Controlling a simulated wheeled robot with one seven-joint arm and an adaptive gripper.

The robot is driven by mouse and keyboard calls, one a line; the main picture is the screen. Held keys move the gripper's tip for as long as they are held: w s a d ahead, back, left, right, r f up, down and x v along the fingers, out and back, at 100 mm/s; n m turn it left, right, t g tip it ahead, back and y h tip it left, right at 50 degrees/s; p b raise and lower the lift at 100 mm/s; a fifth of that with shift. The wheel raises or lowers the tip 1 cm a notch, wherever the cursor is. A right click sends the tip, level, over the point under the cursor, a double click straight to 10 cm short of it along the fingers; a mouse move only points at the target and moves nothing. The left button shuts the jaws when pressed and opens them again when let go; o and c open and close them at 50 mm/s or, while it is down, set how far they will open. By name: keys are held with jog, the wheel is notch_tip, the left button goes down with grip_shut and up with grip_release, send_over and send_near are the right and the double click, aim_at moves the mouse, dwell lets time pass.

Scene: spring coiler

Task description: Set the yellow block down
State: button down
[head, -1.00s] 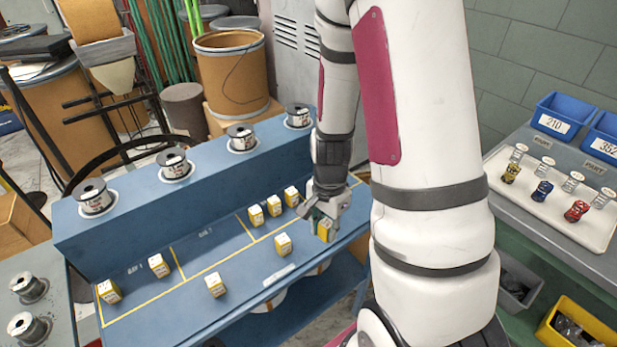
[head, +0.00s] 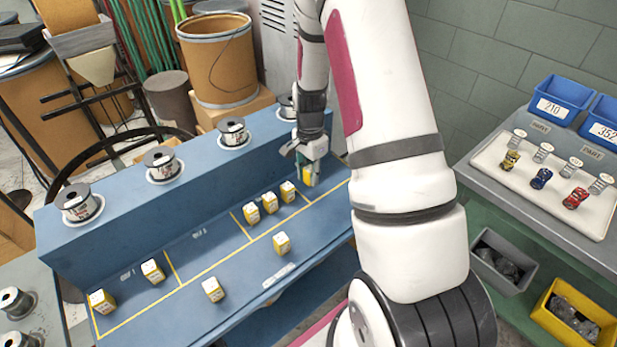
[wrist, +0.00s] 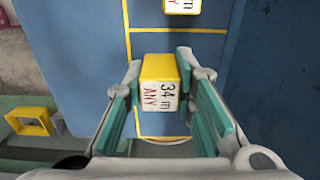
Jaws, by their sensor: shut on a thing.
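My gripper (head: 310,168) is shut on a yellow block (head: 307,174) at the right end of the blue bench (head: 190,262). In the wrist view the yellow block (wrist: 159,82) sits between the teal finger pads, with a white label reading "34 m ANY" facing the camera. Yellow lines on the bench show below and behind it. I cannot tell whether its underside touches the bench. Another yellow-and-white block (head: 288,192) stands just left of my gripper in the head view.
Several more yellow-and-white blocks, such as one at the front (head: 281,243), stand on the bench. Wire spools (head: 233,132) stand on the raised back ledge. At right, a white tray (head: 492,153) holds small toy cars. A yellow bin (head: 548,338) stands below.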

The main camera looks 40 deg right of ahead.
aim_at(309, 178)
jog(key=shift+w+d, duration=0.3)
jog(key=shift+w, duration=0.3)
jog(key=shift+w+d+f+p, duration=0.1)
jog(key=shift+w+f+p, duration=0.05)
jog(key=shift+f, duration=0.8)
jog(key=shift+w+d+f+p, duration=0.1)
jog(key=shift+f+p, duration=0.05)
jog(key=shift+f, duration=0.75)
jog(key=shift+f, duration=0.15)
jog(key=c, duration=1.3)
grip_release()
jog(key=shift+c, duration=0.2)
